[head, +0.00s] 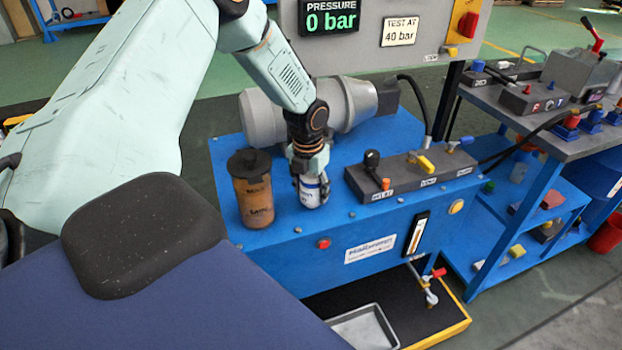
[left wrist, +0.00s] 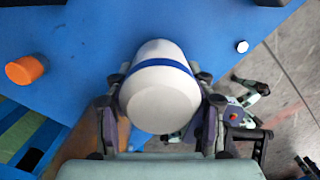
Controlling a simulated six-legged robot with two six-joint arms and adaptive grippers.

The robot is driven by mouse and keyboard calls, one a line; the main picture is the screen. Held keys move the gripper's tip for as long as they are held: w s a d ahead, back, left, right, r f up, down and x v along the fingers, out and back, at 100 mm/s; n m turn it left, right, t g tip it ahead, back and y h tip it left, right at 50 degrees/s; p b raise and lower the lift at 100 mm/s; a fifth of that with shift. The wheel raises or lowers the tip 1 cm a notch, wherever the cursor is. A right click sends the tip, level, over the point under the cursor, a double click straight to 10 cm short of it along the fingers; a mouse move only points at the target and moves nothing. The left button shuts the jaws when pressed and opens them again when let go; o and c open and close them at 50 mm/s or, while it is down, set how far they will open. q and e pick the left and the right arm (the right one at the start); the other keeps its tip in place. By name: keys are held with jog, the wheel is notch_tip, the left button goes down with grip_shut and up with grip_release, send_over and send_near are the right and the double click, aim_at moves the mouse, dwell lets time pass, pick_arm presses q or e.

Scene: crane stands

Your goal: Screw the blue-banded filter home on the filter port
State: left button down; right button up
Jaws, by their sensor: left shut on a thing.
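The blue-banded filter (head: 313,193) is a white cylinder held at the top of the blue power unit (head: 230,165), right of an amber, black-capped cylinder (head: 252,190). My left gripper (head: 309,170) points down and is shut on the filter from above. In the left wrist view the filter (left wrist: 157,95) sits between the fingers of the gripper (left wrist: 160,100), with its blue band towards the far end. The filter port does not show; I cannot tell whether the filter's lower end is seated on it. My right gripper is not in view.
A grey valve block (head: 412,175) with a black knob and yellow lever stands close right of the filter. A grey motor (head: 345,103) lies behind. The pressure display (head: 331,21) reads 0 bar. A metal tray (head: 365,328) lies below in front. A workbench (head: 540,120) stands right.

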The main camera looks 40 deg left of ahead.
pick_arm(q)
jog(key=shift+w+r, duration=0.2)
jog(key=shift+w, duration=0.05)
jog(key=c, duration=0.9)
grip_release()
jog(key=o, duration=0.5)
jog(key=shift+f, duration=0.1)
jog(key=shift+c, duration=0.2)
jog(key=shift+o, duration=0.2)
jog(key=shift+s, duration=0.15)
jog(key=shift+c, duration=0.8)
